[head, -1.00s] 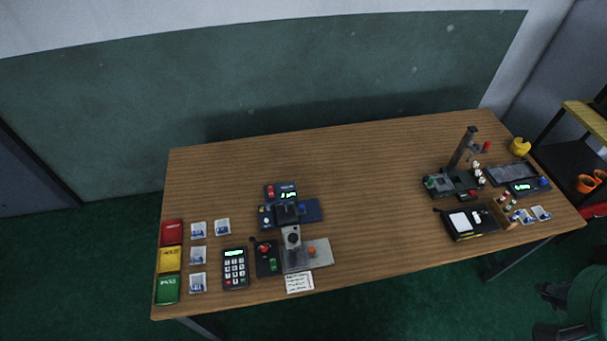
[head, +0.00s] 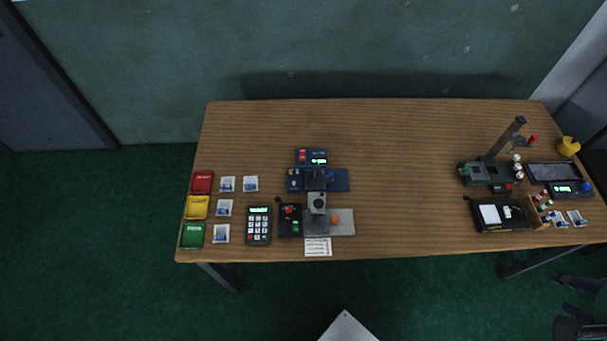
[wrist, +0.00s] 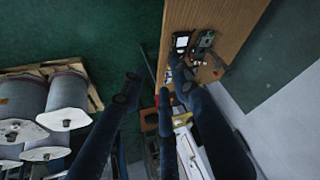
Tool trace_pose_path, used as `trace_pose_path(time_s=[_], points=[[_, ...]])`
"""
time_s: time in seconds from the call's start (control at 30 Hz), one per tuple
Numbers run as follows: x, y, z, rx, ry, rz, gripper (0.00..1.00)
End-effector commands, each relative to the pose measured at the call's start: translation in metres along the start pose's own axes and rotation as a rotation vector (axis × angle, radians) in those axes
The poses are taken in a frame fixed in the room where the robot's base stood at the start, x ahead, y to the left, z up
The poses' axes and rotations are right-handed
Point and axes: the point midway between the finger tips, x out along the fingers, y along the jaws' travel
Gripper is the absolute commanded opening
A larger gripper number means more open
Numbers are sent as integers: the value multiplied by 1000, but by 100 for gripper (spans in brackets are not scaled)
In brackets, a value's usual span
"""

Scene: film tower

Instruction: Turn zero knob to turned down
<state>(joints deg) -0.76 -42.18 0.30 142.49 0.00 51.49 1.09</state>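I cannot tell which knob is the zero knob; no label is readable at this size. A blue knob (head: 587,186) sits at the right end of a small black unit with a green display (head: 562,188), at the table's right end. An orange knob (head: 334,219) sits on the grey plate of the left-hand device (head: 345,229). Another small blue part (head: 331,175) shows on the blue device behind it.
The wooden table (head: 420,140) has a wide clear middle. Red, yellow (head: 197,207) and green trays, packets and a keypad (head: 258,225) stand left. A post stand (head: 503,138), black scale (head: 499,215) and yellow object (head: 569,146) stand right. Large reels (wrist: 65,98) on a pallet show in the wrist view.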

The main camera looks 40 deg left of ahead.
Motion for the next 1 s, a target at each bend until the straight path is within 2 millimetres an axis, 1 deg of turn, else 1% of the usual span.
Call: trace_pose_path(time_s=[0.17,0.27,0.47,0.67,0.7,0.87,0.97,1.0], points=[[7,-16,-20,22,-26,-20,30],[14,-30,-36,45,-47,-35,30],[34,-73,-73,98,-99,-65,30],[60,-126,-103,154,-157,-82,30],[66,-138,-108,164,-168,-85,30],[90,-187,-123,206,-213,-89,30],[107,-220,-129,231,-241,-88,30],[114,-234,-130,240,-252,-86,30]])
